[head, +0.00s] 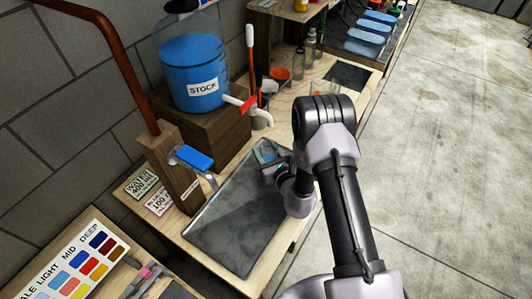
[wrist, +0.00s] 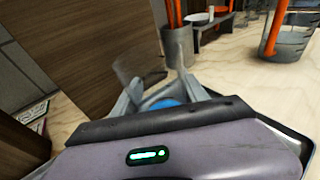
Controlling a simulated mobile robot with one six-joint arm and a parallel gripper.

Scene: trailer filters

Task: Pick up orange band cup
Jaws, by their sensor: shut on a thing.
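My gripper (head: 273,171) is low over the far end of the dark tray in the head view, shut on a small clear cup (head: 265,151). In the wrist view my gripper (wrist: 158,82) has its two grey fingers either side of the clear cup (wrist: 138,70), and a patch of blue shows low between them. I cannot see an orange band on the held cup.
The dark tray (head: 235,225) lies on the wooden bench. The STOCK jug (head: 191,70) stands on a wooden block at the left, its tap reaching toward the tray. A blue-handled tap (head: 194,158) overhangs the tray's left edge. An orange cup (head: 280,74) and glassware stand further back.

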